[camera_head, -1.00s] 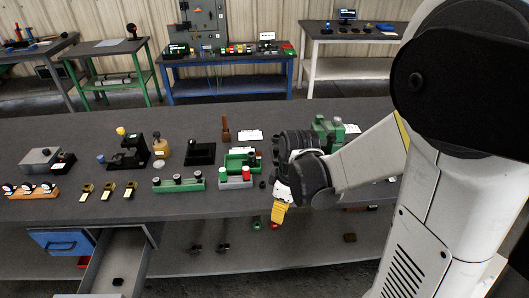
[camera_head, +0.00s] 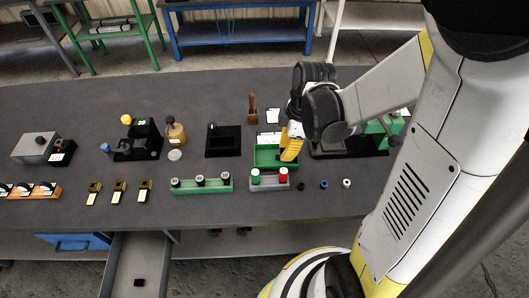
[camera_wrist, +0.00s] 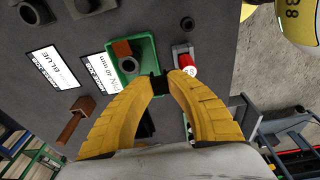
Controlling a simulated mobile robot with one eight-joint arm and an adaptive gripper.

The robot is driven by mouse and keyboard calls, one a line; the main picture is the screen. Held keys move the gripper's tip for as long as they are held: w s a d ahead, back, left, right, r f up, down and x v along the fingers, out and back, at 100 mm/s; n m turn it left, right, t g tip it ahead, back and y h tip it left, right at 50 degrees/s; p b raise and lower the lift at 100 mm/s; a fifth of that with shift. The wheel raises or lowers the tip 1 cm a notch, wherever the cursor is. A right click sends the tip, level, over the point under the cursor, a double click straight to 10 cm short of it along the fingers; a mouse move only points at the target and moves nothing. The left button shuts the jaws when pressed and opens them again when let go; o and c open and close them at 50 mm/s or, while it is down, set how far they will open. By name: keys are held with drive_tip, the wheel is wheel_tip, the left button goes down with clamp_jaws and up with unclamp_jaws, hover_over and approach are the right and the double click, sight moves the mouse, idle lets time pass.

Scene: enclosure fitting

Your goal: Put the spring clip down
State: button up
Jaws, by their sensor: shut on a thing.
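My gripper (camera_head: 289,155) has yellow fingers and is over the right part of the green tray (camera_head: 262,148) on the bench. In the wrist view my gripper (camera_wrist: 160,83) is shut on a small black piece, which I take for the spring clip (camera_wrist: 159,84). The green tray (camera_wrist: 150,50) lies below the fingertips there, with a brown block and a dark round part inside. I cannot tell whether the clip touches the tray. In the head view the fingers hide the clip.
A grey block with red and white-topped parts (camera_head: 270,184) stands just in front of the tray. Several small rings (camera_head: 323,184) lie to its right. A black stand (camera_head: 223,141) is left.

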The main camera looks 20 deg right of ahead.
drive_tip(key=b, duration=0.2)
hover_over(261, 159)
drive_tip(key=f, duration=0.5)
drive_tip(key=shift+s+d, duration=0.15)
drive_tip(key=shift+d, duration=0.05)
drive_tip(key=shift+a+f, duration=0.1)
drive_tip(key=shift+f, duration=0.1)
drive_tip(key=shift+f+b, duration=1)
drive_tip(key=shift+f, duration=0.85)
drive_tip(key=shift+f, duration=0.1)
drive_tip(key=shift+f+b, duration=0.15)
drive_tip(key=shift+b, duration=0.15)
drive_tip(key=o, duration=0.5)
drive_tip(key=shift+o, duration=0.2)
